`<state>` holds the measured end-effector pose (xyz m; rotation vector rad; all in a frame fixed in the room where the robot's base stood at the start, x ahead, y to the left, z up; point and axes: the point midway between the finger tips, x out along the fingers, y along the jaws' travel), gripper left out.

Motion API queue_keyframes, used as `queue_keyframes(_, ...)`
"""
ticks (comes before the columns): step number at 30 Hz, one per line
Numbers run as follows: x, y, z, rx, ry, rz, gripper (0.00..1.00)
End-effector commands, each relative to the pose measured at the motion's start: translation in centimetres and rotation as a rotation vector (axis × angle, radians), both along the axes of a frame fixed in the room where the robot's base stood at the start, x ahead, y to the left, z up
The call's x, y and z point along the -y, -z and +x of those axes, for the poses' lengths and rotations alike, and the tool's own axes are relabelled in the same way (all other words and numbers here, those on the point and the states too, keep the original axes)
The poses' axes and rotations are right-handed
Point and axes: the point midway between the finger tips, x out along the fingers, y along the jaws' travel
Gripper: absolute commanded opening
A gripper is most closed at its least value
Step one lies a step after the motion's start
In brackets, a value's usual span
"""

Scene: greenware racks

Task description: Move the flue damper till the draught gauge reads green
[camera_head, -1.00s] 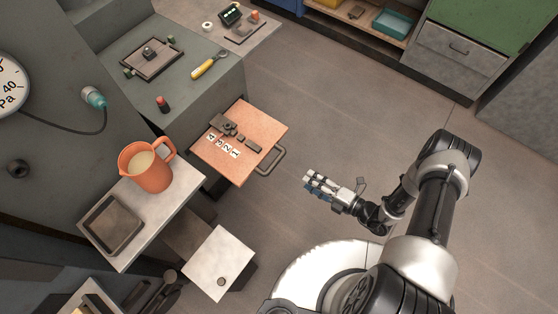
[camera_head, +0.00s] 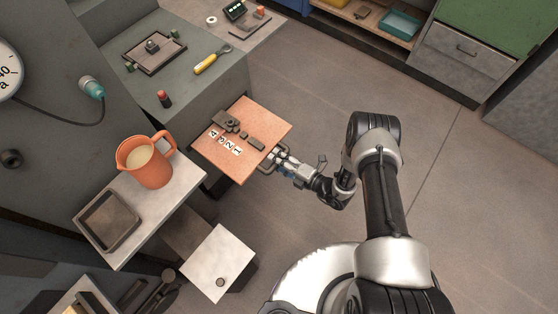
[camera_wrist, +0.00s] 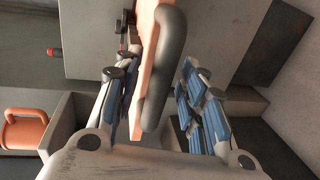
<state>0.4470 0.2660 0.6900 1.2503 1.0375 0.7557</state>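The flue damper is an orange plate (camera_head: 226,163) with number labels 4 to 1 and a dark grey loop handle (camera_head: 270,164) at its right end. It sticks out of the grey block. In the wrist view the handle (camera_wrist: 165,70) and the plate's edge (camera_wrist: 148,62) stand between my fingers. My gripper (camera_head: 277,158) is at the handle; in the wrist view its blue-padded fingers (camera_wrist: 163,100) are spread, with a gap on the right side. The draught gauge (camera_head: 8,72) is cut off at the left edge; its needle and green zone are out of view.
An orange jug (camera_head: 148,163) and a dark tray (camera_head: 108,222) stand on a pale shelf left of the damper. A yellow-handled tool (camera_head: 206,64) and a small red-topped item (camera_head: 165,98) lie on the grey block. The floor to the right is clear.

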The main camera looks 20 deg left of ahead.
Motion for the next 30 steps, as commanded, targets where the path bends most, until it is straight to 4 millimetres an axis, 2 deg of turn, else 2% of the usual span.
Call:
queue_keyframes(7,-0.04,-0.02,0.03,0.0,0.0,0.0,0.37)
queue_keyframes(24,-0.01,-0.01,0.0,0.0,0.0,0.0,0.0)
queue_keyframes(30,-0.02,-0.02,0.0,0.0,-0.001,0.0,0.0)
